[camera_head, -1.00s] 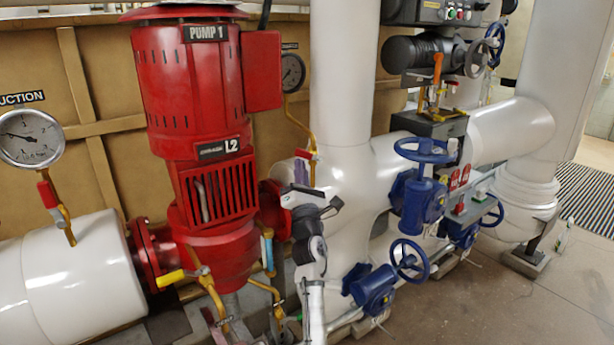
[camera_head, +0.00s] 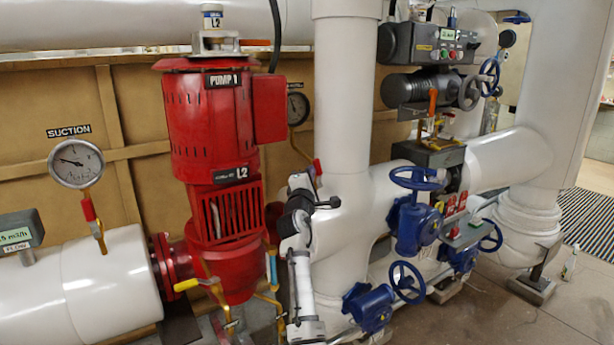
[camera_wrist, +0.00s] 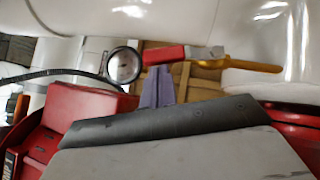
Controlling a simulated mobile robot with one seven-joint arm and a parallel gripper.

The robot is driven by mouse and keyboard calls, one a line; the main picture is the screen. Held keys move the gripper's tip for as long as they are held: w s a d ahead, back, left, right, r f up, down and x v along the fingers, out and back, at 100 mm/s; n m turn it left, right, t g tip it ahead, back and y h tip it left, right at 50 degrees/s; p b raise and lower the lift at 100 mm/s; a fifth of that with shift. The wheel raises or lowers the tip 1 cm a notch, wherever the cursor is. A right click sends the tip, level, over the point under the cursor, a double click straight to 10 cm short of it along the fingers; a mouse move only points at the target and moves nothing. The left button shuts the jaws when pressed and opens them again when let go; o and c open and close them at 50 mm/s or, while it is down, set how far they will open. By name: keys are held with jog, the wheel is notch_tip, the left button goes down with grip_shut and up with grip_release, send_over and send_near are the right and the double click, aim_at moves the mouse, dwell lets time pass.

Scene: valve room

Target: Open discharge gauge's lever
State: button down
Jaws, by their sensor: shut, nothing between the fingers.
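The discharge gauge (camera_head: 298,108) is the round dial behind the red pump's right side; it also shows in the wrist view (camera_wrist: 124,65). Below it, on the yellow pipe, is its red-handled lever (camera_head: 317,168). In the wrist view the red lever (camera_wrist: 165,54) lies nearly crosswise, with a metal end at its right beside the yellow pipe (camera_wrist: 250,67). My gripper's purple fingers (camera_wrist: 157,74) are together and empty, with their tips right at the lever's lower edge. Whether they touch it I cannot tell. In the head view my wrist hides the fingers.
The red pump (camera_head: 210,125) stands close on the left of my arm. A thick white vertical pipe (camera_head: 341,90) stands close on the right. Blue handwheel valves (camera_head: 416,225) are further right. The suction gauge (camera_head: 76,163) is at the far left. Open floor (camera_head: 510,320) lies at the lower right.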

jog(key=shift+w+d+r+p, duration=0.4)
jog(key=shift+w+d+r, duration=0.2)
jog(key=shift+d, duration=0.15)
jog(key=shift+d+r, duration=0.1)
dwell(0.4)
